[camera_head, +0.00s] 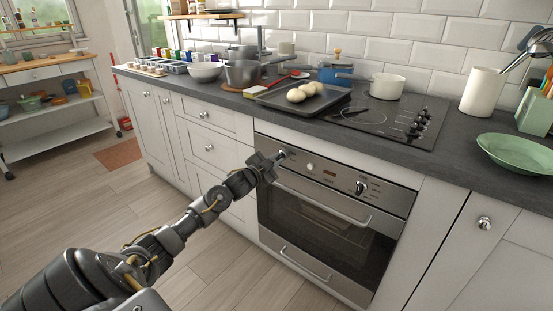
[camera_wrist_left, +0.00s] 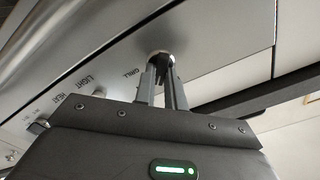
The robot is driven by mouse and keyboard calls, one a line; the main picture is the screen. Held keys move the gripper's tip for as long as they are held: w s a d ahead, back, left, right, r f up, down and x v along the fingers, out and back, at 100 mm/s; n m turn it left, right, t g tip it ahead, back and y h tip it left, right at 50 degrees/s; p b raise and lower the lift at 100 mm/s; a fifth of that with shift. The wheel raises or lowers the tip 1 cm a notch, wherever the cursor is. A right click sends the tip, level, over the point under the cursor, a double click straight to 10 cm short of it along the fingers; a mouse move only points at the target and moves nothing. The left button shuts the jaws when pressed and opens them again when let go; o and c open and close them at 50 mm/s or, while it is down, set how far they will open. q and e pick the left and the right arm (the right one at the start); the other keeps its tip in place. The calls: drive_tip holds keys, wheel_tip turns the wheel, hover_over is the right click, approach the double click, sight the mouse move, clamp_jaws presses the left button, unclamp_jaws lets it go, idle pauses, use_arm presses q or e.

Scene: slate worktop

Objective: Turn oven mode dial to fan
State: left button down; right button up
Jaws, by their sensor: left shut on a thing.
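The oven (camera_head: 325,232) has a steel control panel across its top front. My left gripper (camera_head: 279,157) reaches the left end of this panel and is shut on the mode dial there. In the left wrist view the two fingers (camera_wrist_left: 162,85) close around the dial (camera_wrist_left: 159,56), whose black middle shows between them. The word GRILL is printed next to it, and LIGHT and HEAT stand farther along the panel. The word fan is not readable in either view, and the dial's exact setting is hard to tell. My right gripper is not in view.
A second dial (camera_head: 361,187) sits at the right of the panel, with a small knob (camera_head: 310,167) between. The oven door handle (camera_head: 322,200) runs just below my gripper. Above, the worktop (camera_head: 440,163) holds a hob, a tray with several pale rounds, and pots.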

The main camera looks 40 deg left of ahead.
use_arm(q)
drive_tip(key=shift+m, duration=0.6)
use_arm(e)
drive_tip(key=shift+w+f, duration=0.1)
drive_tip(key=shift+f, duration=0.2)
use_arm(q)
drive_tip(key=shift+f, duration=0.1)
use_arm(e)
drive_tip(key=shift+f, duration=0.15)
use_arm(q)
drive_tip(key=c, duration=1.5)
unclamp_jaws()
drive_tip(key=shift+o, duration=0.2)
drive_tip(key=shift+s, duration=0.1)
